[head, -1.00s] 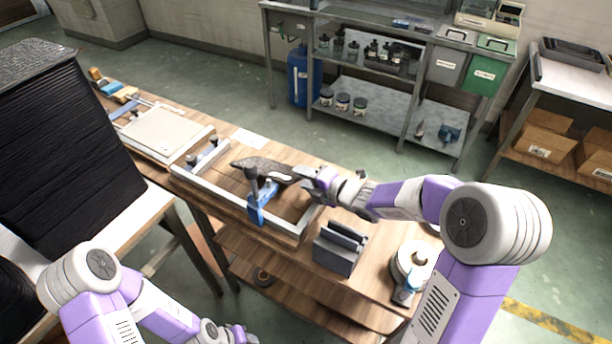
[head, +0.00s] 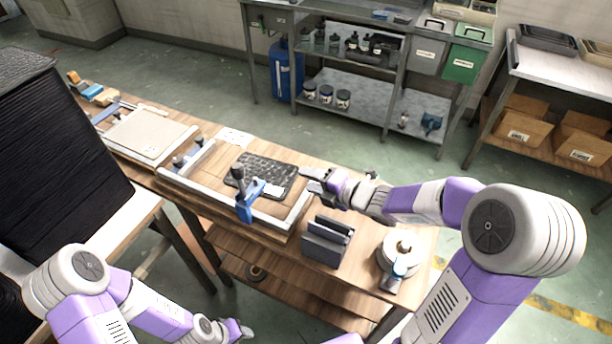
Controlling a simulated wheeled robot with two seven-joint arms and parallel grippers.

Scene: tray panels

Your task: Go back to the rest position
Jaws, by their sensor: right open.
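My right gripper (head: 312,181) is open and empty, just right of a dark textured panel (head: 262,170). The panel lies flat inside a pale-edged wooden frame (head: 215,207) on the workbench. A blue clamp with a dark knob (head: 247,208) stands at the frame's near edge, and a small white piece (head: 274,190) shows by the panel's near edge. My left gripper (head: 240,331) hangs low at the bottom of the head view, away from the bench top; its fingers are too small to read.
A dark slotted block (head: 325,246) and a round white dispenser (head: 398,262) stand on the bench below my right forearm. A second pale board (head: 145,137) lies to the left. A tall black stack (head: 65,145) stands at far left.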

